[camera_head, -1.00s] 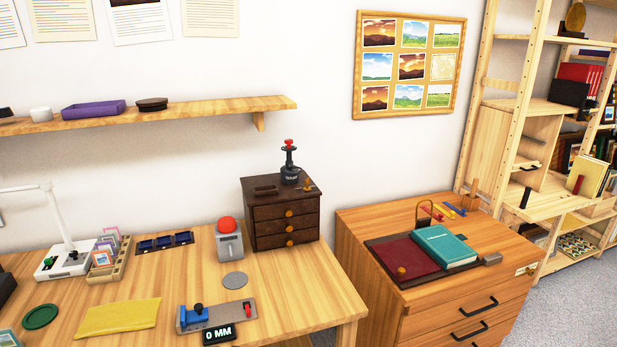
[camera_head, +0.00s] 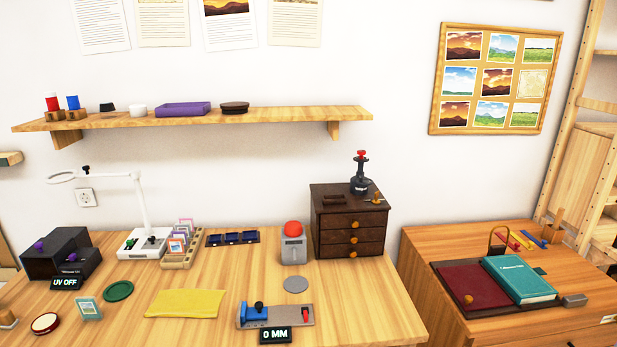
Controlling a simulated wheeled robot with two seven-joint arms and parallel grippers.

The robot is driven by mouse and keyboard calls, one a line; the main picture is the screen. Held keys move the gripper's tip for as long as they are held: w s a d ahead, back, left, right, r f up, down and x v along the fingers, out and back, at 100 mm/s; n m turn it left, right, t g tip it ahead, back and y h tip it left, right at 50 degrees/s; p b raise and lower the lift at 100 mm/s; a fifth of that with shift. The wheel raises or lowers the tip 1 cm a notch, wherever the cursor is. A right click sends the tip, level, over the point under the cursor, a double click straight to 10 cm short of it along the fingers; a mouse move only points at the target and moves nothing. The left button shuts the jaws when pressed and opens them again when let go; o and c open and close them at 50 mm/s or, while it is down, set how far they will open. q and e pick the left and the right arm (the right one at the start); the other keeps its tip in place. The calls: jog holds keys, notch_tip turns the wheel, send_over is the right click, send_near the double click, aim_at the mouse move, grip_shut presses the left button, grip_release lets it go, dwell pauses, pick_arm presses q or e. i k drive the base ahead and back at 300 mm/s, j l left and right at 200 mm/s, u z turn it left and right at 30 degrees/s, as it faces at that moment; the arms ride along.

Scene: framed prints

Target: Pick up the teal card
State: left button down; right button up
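A small card with a pale teal border and a little picture (camera_head: 88,309) is at the front left of the wooden table, apart from the other items. Several cards with coloured borders (camera_head: 180,238) stand in a slotted wooden rack (camera_head: 178,262) farther back; some borders overlap, so I cannot tell every colour. Neither of my grippers is in view.
A dark box with a "UV OFF" display (camera_head: 66,284), a green disc (camera_head: 118,291) and a round red-rimmed item (camera_head: 45,323) surround the teal-bordered card. A yellow cloth (camera_head: 185,303) lies right of it. A white lamp (camera_head: 142,240) stands behind.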

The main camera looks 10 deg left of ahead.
aim_at(87, 307)
jog(key=u, duration=1.8)
